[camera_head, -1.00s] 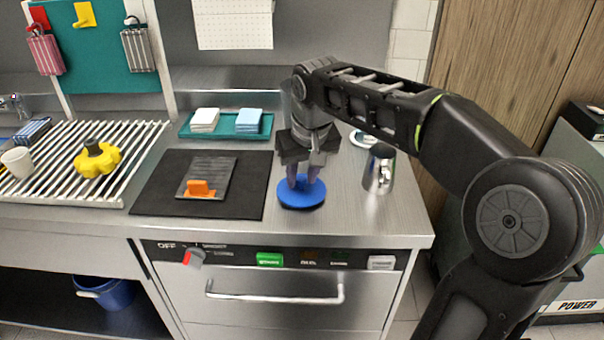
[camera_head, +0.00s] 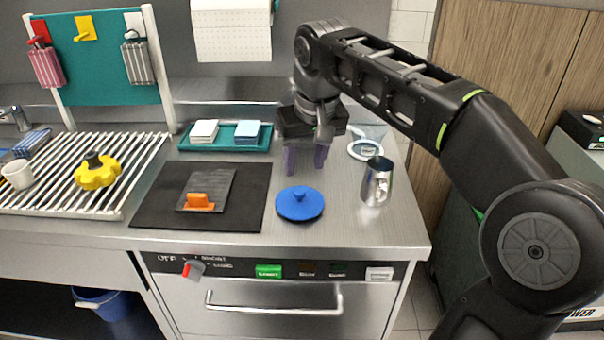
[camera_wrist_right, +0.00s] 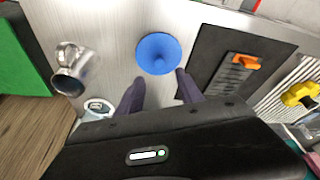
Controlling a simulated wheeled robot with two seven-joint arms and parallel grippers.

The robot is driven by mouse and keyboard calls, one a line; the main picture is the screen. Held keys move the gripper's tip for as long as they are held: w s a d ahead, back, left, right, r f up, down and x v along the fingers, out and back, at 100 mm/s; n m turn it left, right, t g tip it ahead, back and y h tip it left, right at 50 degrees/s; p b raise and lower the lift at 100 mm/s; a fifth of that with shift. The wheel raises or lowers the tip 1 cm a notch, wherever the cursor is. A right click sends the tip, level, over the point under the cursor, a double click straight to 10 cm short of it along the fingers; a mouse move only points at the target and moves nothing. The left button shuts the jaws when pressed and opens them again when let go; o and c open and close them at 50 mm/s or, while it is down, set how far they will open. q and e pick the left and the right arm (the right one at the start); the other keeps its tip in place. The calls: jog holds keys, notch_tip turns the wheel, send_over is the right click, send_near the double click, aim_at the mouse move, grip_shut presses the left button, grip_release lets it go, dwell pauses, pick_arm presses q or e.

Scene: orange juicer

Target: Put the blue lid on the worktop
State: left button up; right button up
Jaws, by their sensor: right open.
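The blue lid (camera_head: 299,203) lies flat on the steel worktop (camera_head: 345,215), knob up, just right of the black mat. It also shows in the right wrist view (camera_wrist_right: 158,54), a little beyond my fingertips. My right gripper (camera_head: 306,172) is open and empty, raised behind the lid and apart from it. Its two purple fingers (camera_wrist_right: 158,85) also show in the right wrist view, with a gap between them. My left gripper is not in view.
A metal jug (camera_head: 377,182) stands right of the lid, near a clear strainer (camera_head: 366,150). A black mat (camera_head: 150,205) holds a grey plate with an orange handle (camera_head: 198,203). A teal tray (camera_head: 226,144) with cloths lies behind. A yellow knob (camera_head: 96,172) rests on the rack.

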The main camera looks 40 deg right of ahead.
jog(key=p+v, duration=0.1)
jog(key=v, duration=0.2)
jog(key=shift+s+r, duration=0.1)
jog(key=shift+r, duration=0.1)
dwell(0.5)
